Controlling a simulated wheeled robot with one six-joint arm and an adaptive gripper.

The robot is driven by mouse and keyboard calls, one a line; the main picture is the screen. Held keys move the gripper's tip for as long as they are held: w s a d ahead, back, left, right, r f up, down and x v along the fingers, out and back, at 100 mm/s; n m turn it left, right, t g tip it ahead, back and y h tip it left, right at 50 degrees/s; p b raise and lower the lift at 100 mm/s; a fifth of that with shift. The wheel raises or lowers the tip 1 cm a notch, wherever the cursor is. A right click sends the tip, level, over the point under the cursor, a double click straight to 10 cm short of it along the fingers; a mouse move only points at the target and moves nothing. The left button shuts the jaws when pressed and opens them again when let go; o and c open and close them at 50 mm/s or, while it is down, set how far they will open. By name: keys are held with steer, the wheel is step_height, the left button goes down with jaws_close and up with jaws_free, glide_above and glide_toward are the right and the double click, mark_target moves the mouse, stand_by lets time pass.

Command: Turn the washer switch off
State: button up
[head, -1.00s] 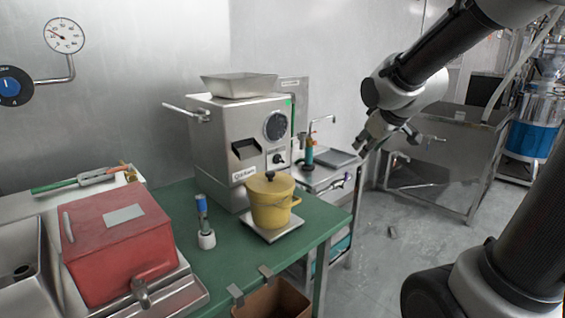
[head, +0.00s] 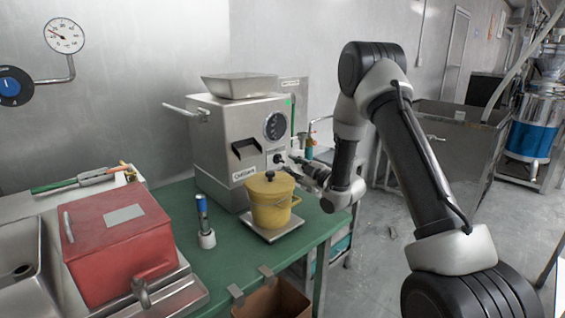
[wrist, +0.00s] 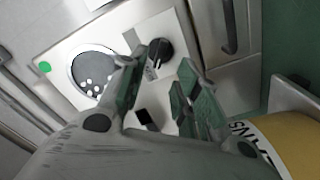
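A grey metal machine (head: 215,145) stands on the green table. Its front panel has a round dial (head: 275,126), a small green light (head: 287,102) and a black rotary knob (head: 277,158). In the wrist view the knob (wrist: 158,52) has a pale pointer line and sits beside the round dial (wrist: 95,72); the green light (wrist: 45,66) glows. My gripper (head: 294,161) faces the panel from the right. Its green-padded fingers (wrist: 163,63) are apart, with the knob just beyond the gap between the tips. I cannot tell whether a finger touches it.
A yellow lidded pot (head: 270,202) stands on a small plate just below the gripper, close to it. A blue-topped tool (head: 203,215) stands on the green table (head: 230,255). A red box (head: 115,245) is at the left by a sink. A cardboard box (head: 272,300) hangs at the front edge.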

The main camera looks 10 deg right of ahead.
mark_target(281, 160)
steer(key=x, duration=0.6)
steer(key=shift+w, duration=0.1)
jaws_close()
